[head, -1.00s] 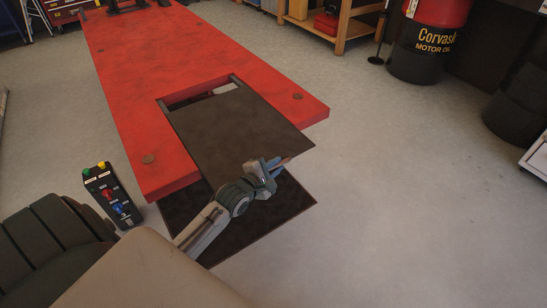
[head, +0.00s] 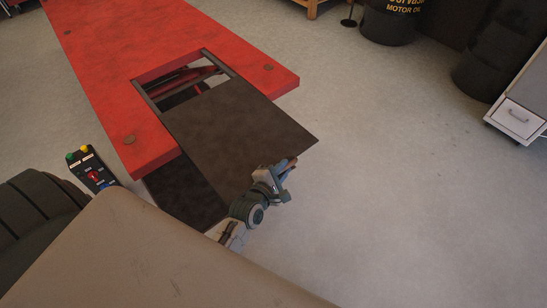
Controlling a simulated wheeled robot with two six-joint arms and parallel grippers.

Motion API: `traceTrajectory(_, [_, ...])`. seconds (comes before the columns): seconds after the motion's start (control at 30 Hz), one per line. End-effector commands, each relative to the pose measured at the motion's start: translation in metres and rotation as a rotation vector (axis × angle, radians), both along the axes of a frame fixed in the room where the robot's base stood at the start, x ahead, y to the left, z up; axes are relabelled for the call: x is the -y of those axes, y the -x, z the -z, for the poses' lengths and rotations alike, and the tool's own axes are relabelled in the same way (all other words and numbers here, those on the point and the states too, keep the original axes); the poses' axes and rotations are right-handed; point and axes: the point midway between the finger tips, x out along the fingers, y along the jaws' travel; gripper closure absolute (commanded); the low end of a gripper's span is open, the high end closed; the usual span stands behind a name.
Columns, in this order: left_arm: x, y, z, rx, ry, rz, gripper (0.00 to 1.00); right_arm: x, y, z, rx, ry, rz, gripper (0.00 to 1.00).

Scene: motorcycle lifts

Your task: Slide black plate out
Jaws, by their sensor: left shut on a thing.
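The black plate (head: 235,125) is a dark flat panel partly out of the cutout in the red lift platform (head: 135,45). Its near end sticks out past the platform's end, over the floor. Behind it the cutout is open, and red lift parts (head: 185,80) show below. My left gripper (head: 287,168) is at the plate's near edge, close to its right corner, and is shut on that edge; the fingers' contact is partly hidden. My right gripper is not in view.
A dark mat (head: 180,190) lies on the floor under the plate. A control box (head: 93,172) with coloured buttons stands left of the platform. Black oil drums (head: 390,22) and a white cabinet (head: 518,118) stand at the right. The floor between is clear.

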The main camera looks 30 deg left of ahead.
Motion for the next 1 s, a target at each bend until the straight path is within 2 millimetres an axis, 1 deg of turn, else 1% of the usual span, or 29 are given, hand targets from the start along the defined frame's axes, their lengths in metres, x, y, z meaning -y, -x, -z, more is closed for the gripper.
traceTrajectory(0.03, [0.007, 0.003, 0.001, -0.004, 0.005, -0.001, 1.00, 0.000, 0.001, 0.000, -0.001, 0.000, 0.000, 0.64])
traceTrajectory(0.1, [0.014, 0.006, 0.002, -0.005, 0.005, -0.001, 1.00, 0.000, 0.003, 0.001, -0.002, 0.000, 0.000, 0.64])
traceTrajectory(0.23, [0.021, 0.010, 0.002, -0.005, 0.003, 0.000, 1.00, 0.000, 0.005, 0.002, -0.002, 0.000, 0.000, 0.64])
traceTrajectory(0.37, [0.024, 0.011, 0.002, -0.004, 0.002, 0.001, 1.00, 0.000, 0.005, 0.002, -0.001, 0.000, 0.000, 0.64])
traceTrajectory(0.67, [0.024, 0.011, 0.002, -0.004, 0.001, 0.001, 1.00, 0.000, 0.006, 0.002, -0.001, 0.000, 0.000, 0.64])
traceTrajectory(0.7, [0.024, 0.011, 0.002, -0.004, 0.001, 0.001, 0.78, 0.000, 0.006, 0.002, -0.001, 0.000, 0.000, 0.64])
traceTrajectory(0.77, [0.024, 0.010, 0.002, -0.003, 0.001, 0.001, 0.66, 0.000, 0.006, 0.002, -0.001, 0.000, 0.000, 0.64])
traceTrajectory(0.8, [0.024, 0.010, 0.001, -0.003, 0.001, 0.001, 0.64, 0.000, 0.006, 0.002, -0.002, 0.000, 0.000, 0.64])
traceTrajectory(1.0, [0.024, 0.010, 0.001, -0.001, 0.000, 0.001, 0.64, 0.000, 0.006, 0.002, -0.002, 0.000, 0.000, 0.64])
